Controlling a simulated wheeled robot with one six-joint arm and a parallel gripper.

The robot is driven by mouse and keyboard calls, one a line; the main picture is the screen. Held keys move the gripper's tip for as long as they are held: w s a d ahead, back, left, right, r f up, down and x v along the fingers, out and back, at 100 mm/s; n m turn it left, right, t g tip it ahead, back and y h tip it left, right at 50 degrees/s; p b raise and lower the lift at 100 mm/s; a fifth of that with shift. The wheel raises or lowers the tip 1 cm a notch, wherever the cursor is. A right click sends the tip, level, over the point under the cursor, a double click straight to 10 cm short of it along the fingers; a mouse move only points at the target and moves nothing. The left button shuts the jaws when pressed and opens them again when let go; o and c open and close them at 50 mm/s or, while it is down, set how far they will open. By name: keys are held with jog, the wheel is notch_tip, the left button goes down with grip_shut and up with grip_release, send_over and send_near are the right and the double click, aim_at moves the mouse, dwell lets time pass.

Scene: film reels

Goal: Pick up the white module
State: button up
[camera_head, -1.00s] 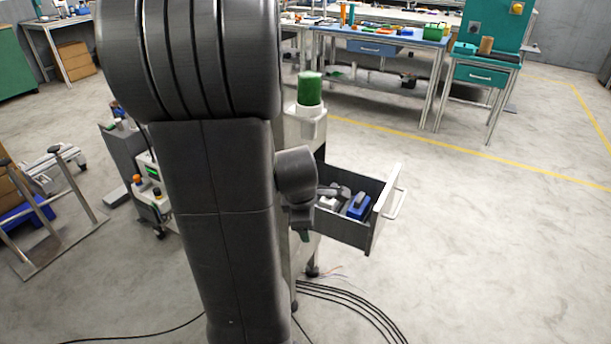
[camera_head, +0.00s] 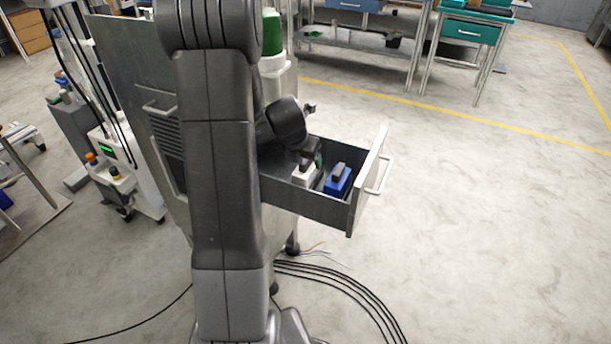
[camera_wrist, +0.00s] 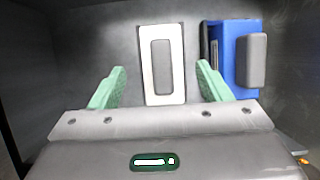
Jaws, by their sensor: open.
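The white module (camera_wrist: 148,64) lies in an open grey drawer, with a grey raised handle on its top. In the wrist view it sits just ahead of my gripper (camera_wrist: 161,82), between the lines of its two green fingers. The fingers are open and apart, with nothing between them but the module's near part in the picture; I cannot tell how high they are above it. In the head view the white module (camera_head: 304,176) shows partly below my wrist, and my gripper (camera_head: 313,165) is mostly hidden there.
A blue module (camera_wrist: 229,52) with a grey handle lies right of the white one, close to the right finger. The drawer walls (camera_head: 310,207) enclose both. The drawer front with its handle (camera_head: 379,176) stands to the right. Cables (camera_head: 340,290) lie on the floor.

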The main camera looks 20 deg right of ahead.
jog(key=x, duration=0.2)
jog(key=b+x, duration=0.1)
jog(key=x, duration=0.1)
jog(key=shift+w+d+f, duration=0.1)
jog(key=shift+d+f, duration=0.15)
jog(key=shift+d, duration=0.1)
jog(key=c, duration=1.3)
jog(key=shift+r, duration=0.15)
jog(key=shift+r+p, duration=0.9)
jog(key=shift+r, duration=0.45)
jog(key=shift+f, duration=0.15)
jog(key=shift+a+b, duration=0.1)
jog(key=shift+b, duration=0.4)
